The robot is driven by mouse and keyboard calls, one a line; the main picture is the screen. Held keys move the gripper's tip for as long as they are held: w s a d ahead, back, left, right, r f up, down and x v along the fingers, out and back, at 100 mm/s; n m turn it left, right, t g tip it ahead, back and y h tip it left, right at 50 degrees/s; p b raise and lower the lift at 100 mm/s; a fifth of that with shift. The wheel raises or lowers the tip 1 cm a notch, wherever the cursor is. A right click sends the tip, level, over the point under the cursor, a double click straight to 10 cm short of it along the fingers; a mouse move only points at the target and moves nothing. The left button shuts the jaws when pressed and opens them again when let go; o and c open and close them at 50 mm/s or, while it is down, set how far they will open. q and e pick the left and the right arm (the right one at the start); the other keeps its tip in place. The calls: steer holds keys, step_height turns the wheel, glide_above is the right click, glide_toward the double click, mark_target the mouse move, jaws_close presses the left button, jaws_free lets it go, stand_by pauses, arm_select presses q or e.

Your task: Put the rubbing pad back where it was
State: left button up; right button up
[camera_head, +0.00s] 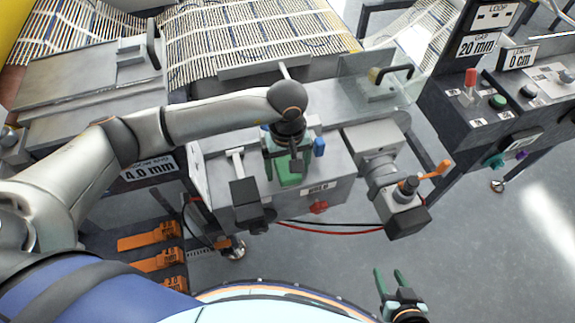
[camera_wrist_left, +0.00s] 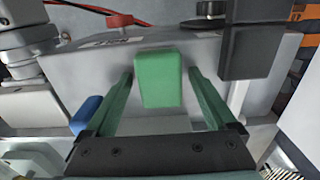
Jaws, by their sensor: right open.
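A green block (camera_wrist_left: 158,82), which looks like the rubbing pad, is on the grey machine housing in the left wrist view. My left gripper (camera_wrist_left: 161,75) is open, with one green finger on each side of the block and visible gaps to both. In the head view my left gripper (camera_head: 288,168) points down over the front grey housing and partly hides the green block below it. I cannot tell whether the block rests in a holder. My right gripper (camera_head: 390,281) is open and empty at the bottom, over the floor, away from the machine.
A blue part (camera_head: 319,146) is close beside my left gripper. A black-ended lever (camera_head: 246,192) stands to its left and a grey motor unit (camera_head: 400,205) with an orange handle to its right. A red knob (camera_head: 319,207) is on the housing front.

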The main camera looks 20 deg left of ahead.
arm_select(q)
steer(key=shift+r, duration=0.55)
step_height(320, 180, up, 11)
steer(key=b, duration=0.1)
steer(key=shift+r, duration=0.15)
